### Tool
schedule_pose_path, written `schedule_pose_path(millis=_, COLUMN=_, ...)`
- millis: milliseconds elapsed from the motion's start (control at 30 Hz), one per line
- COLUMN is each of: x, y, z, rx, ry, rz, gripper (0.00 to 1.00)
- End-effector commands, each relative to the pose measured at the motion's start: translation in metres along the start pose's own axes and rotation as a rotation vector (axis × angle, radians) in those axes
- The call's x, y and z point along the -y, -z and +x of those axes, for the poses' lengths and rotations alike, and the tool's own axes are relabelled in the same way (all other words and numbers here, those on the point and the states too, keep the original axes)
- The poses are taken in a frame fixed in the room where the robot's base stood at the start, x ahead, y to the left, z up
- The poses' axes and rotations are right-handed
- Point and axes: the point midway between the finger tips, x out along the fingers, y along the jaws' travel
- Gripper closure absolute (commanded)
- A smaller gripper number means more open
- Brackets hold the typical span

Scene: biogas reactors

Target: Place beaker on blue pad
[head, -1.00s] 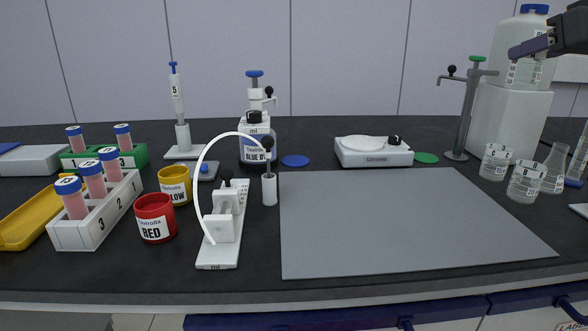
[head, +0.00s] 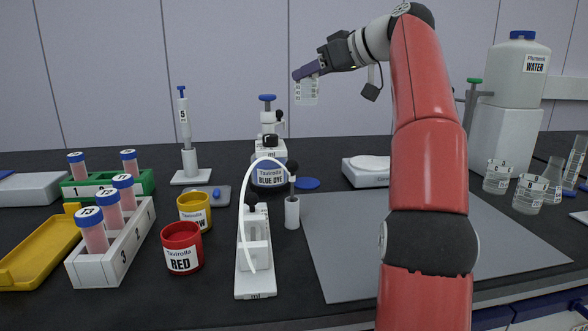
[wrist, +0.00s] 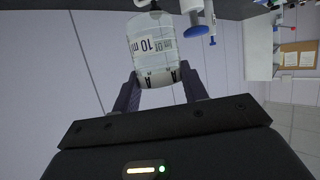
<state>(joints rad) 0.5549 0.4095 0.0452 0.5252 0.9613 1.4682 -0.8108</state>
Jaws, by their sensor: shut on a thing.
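A small clear beaker (head: 306,94) with graduation marks is held high in the air at the back. My gripper (head: 304,74) is shut on it near its upper part. The wrist view shows the beaker (wrist: 153,50) between both dark fingers, with a "10 ml" label. The round blue pad (head: 307,184) lies flat on the dark bench, just right of the blue dye bottle (head: 269,165). It looks bare. The beaker is well above the bench, roughly over the pad in the head view; their difference in depth is hard to tell.
A white scale (head: 364,172) stands right of the pad, partly hidden by my arm. A pump stand with a curved white tube (head: 254,250) and a white cylinder (head: 292,212) stand in front. Several glass vessels and the water container (head: 520,70) are at the right.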

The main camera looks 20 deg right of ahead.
Motion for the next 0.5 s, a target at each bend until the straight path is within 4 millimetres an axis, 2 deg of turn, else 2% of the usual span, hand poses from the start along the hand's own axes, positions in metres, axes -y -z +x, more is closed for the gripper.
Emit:
schedule_pose_path(millis=33, x=0.001, y=-0.023, z=0.009, rx=0.002, ry=0.001, rz=0.002, gripper=0.83)
schedule_pose_path(millis=100, x=0.001, y=-0.041, z=0.017, rx=0.002, ry=0.001, rz=0.003, gripper=0.83)
schedule_pose_path(millis=300, x=0.001, y=-0.089, z=0.037, rx=0.002, ry=0.002, rz=0.004, gripper=0.83)
schedule_pose_path(millis=500, x=0.001, y=-0.122, z=0.051, rx=0.0, ry=0.0, rz=0.001, gripper=0.83)
